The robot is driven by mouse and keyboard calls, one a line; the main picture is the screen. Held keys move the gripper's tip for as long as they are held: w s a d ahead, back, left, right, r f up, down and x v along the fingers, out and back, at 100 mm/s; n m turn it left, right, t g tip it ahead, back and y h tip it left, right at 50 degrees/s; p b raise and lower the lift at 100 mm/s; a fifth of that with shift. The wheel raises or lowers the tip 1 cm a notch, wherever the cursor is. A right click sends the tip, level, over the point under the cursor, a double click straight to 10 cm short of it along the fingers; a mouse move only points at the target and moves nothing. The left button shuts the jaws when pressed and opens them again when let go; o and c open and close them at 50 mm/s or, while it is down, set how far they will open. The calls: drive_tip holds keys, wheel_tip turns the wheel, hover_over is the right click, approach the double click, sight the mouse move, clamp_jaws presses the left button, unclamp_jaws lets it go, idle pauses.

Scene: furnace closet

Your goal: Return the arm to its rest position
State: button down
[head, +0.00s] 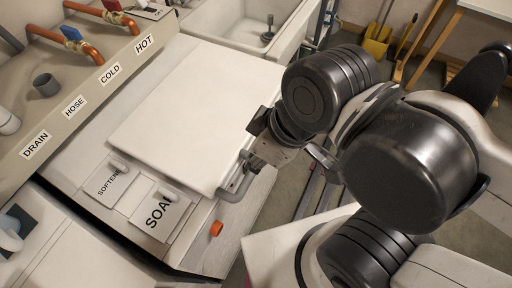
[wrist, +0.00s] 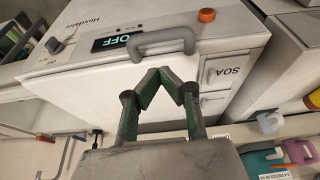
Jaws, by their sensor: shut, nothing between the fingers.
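My gripper (head: 258,150) hangs beside the right edge of the white washing machine (head: 190,105) in the head view, close to the grey handle (head: 236,188). In the wrist view, my gripper's two green-padded fingers (wrist: 161,72) come together at the tips with nothing between them. The handle (wrist: 160,42) shows just beyond the tips; a narrow gap seems to separate them. My arm is bent, with its dark round joints at the right of the head view. The machine's lid lies flat and looks shut.
The machine has an orange button (head: 216,229), a SOAP drawer (head: 160,212) and a display (wrist: 118,38) reading OFF. Behind it are a white sink (head: 250,25) and orange pipes (head: 72,42). A yellow dustpan (head: 377,40) stands at the back.

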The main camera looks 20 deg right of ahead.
drive_tip(key=shift+r, duration=1.1)
drive_tip(key=w+d+r+m+t+h, duration=0.2)
drive_tip(key=w+d+m+t+h, duration=0.1)
drive_tip(key=w+d+m, duration=0.6)
drive_tip(key=w+d+t, duration=0.1)
drive_tip(key=w+d, duration=0.2)
drive_tip(key=shift+d, duration=0.15)
drive_tip(key=shift+w, duration=0.1)
